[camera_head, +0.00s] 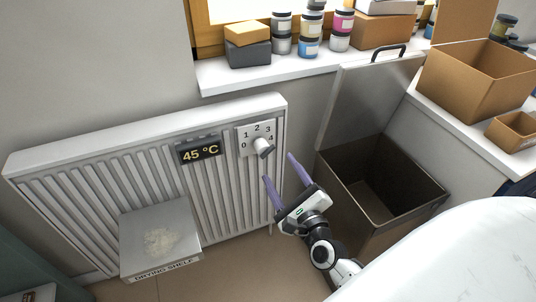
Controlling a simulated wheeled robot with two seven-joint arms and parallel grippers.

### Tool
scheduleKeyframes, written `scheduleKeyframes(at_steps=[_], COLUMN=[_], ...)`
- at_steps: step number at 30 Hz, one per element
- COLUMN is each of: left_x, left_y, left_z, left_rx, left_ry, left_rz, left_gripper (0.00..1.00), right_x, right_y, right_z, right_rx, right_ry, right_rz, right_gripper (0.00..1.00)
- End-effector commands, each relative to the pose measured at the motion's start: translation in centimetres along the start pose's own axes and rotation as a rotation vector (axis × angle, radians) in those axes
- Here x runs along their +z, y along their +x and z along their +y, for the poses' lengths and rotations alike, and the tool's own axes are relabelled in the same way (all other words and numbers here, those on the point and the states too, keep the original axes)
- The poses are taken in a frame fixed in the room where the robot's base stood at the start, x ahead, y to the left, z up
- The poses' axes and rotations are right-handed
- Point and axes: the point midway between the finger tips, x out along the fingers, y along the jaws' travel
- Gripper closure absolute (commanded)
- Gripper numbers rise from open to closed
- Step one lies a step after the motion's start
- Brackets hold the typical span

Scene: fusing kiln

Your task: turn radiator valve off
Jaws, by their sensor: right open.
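A white radiator (70,160) stands against the wall at the left. Its valve knob (263,148) sits on a dial plate (244,133) marked 0 to 4 at the upper right of the radiator. The knob's dark-tipped end points to the lower right, near the 4. A dark display (199,151) left of the plate reads 45 °C. My right gripper (278,167) is open and empty, with its two purple fingers just below and right of the knob. It looks apart from the knob. My left gripper is not in view.
An open bin (436,195) with its lid (365,90) raised stands right of my right gripper. A drying shelf (135,222) hangs on the radiator with pale material on it. The windowsill (225,77) holds jars and boxes. A cardboard box (465,85) stands at the right.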

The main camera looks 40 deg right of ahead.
Motion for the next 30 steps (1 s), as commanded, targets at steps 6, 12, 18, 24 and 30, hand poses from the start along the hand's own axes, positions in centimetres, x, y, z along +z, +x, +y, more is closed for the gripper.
scheduleKeyframes(at_steps=[6, 12, 18, 24, 30], left_x=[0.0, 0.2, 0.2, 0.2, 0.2], left_y=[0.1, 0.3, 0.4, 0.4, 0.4], left_z=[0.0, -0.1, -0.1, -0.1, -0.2], left_rx=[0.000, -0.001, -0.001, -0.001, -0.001], left_ry=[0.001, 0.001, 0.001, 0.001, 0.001], left_rz=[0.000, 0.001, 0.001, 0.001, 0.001], left_gripper=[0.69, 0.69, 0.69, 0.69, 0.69], right_x=[0.2, 0.1, 0.1, 0.1, 0.1], right_y=[4.1, 7.4, 8.9, 9.1, 9.0], right_z=[0.0, 0.1, 0.1, 0.1, 0.1], right_rx=[0.000, 0.002, 0.004, 0.004, 0.004], right_ry=[-0.002, -0.004, -0.005, -0.007, -0.007], right_rz=[-0.002, -0.002, 0.000, -0.001, -0.001], right_gripper=[0.41, 0.41, 0.41, 0.41, 0.59])
